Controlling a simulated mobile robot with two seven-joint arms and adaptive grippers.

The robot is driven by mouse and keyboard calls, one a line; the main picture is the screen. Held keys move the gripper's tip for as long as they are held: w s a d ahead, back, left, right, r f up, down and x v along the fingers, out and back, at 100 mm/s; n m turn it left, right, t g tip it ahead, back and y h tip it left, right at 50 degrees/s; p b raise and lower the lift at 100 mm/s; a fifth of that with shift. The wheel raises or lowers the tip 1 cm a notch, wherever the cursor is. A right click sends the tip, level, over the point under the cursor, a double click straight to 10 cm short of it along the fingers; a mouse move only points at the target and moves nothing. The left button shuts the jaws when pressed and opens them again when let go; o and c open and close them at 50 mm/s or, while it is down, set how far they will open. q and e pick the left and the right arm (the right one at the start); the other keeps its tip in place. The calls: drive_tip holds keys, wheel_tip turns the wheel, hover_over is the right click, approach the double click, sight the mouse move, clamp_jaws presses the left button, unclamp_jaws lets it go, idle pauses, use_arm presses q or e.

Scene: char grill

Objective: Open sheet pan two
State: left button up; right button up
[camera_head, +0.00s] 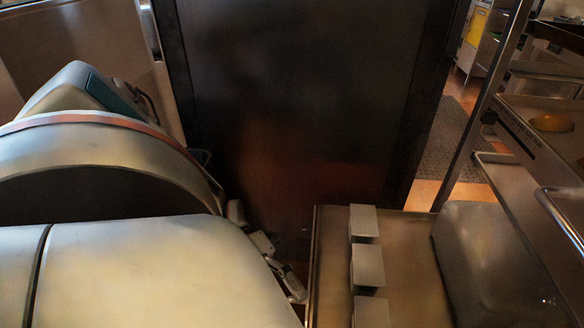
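A flat tan sheet pan (335,225) with a thin raised rim shows at the lower right, pulled out toward me or lying open; I cannot tell which sheet pan of the rack it is. Several grey metal blocks (367,266) stand in a row on it. My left arm fills the lower left, and the small grey finger links of my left gripper (270,255) show past it, close to the pan's left edge. They seem apart from the pan. Whether the gripper is open or shut is hidden. My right gripper is not seen.
A large dark panel (305,100) stands straight ahead. A rounded grey metal body (490,258) covers the pan's right side. A floor mat (455,145) lies behind.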

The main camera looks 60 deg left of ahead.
use_arm(q)
drive_tip(key=shift+w+a+r+p, duration=0.15)
drive_tip(key=shift+w+a+r, duration=0.2)
drive_tip(key=shift+a+r, duration=0.25)
drive_tip(key=shift+w+a+r+p, duration=0.15)
drive_tip(key=shift+w+a+r, duration=0.15)
drive_tip(key=shift+a+r, duration=0.25)
drive_tip(key=shift+s+a+r, duration=0.1)
drive_tip(key=shift+a+r, duration=0.05)
drive_tip(key=shift+c, duration=1.3)
drive_tip(key=shift+s+a, duration=0.15)
drive_tip(key=shift+a, duration=0.1)
drive_tip(key=c, duration=1.2)
drive_tip(key=shift+s+a+f, duration=0.1)
drive_tip(key=shift+a+f, duration=0.1)
drive_tip(key=shift+a, duration=0.05)
drive_tip(key=shift+c, duration=0.7)
drive_tip(key=shift+s+a+f+p, duration=0.1)
drive_tip(key=shift+s+a+p, duration=0.1)
drive_tip(key=shift+a, duration=0.35)
drive_tip(key=shift+s+a+f+p, duration=0.1)
drive_tip(key=shift+s+a, duration=0.05)
drive_tip(key=shift+a, duration=0.35)
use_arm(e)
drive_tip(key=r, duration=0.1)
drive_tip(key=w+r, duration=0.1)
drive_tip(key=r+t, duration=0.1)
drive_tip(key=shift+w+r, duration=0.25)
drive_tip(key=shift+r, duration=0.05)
